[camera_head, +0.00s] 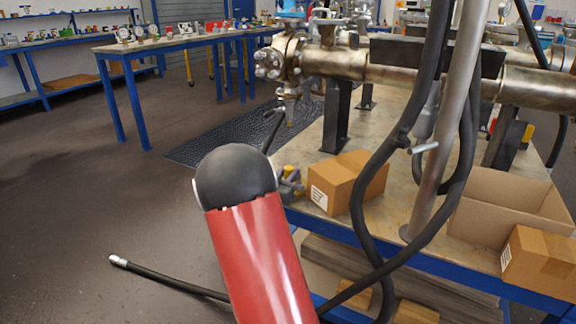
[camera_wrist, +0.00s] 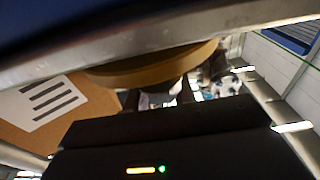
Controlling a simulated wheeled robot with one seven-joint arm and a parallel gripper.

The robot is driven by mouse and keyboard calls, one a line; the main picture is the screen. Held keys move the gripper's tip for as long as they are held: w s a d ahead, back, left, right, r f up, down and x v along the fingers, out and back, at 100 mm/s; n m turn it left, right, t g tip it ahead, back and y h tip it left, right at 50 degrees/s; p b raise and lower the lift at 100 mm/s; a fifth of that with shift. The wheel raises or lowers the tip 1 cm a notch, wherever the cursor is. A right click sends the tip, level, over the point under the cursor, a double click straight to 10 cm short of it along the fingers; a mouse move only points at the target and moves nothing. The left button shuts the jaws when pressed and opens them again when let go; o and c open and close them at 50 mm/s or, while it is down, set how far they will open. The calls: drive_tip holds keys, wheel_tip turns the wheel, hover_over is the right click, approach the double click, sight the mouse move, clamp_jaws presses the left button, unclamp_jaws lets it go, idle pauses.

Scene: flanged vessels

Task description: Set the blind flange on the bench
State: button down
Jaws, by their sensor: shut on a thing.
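In the wrist view the dark body of my gripper (camera_wrist: 165,97) fills the bottom. Just beyond it is a round, brass-coloured disc (camera_wrist: 150,70), seen nearly edge-on, which looks like the blind flange. My gripper is shut on it; the fingertips are mostly hidden. A pale metal edge crosses above the disc; I cannot tell whether they touch. The bench (camera_head: 308,172), with a worn tan top and blue frame, stands at the right.
A closed cardboard box (camera_head: 335,190) sits near the bench's front edge. An open carton (camera_head: 510,205) and another box (camera_head: 540,262) are at the right. A flanged pipe vessel (camera_head: 350,65) stands above the bench. Black hoses hang in front. Another blue-legged bench (camera_head: 170,43) is behind.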

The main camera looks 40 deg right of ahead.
drive_tip(key=shift+f, duration=0.25)
drive_tip(key=shift+f, duration=0.15)
drive_tip(key=c, duration=1.1)
unclamp_jaws()
drive_tip(key=shift+f, duration=0.1)
drive_tip(key=shift+c, duration=0.2)
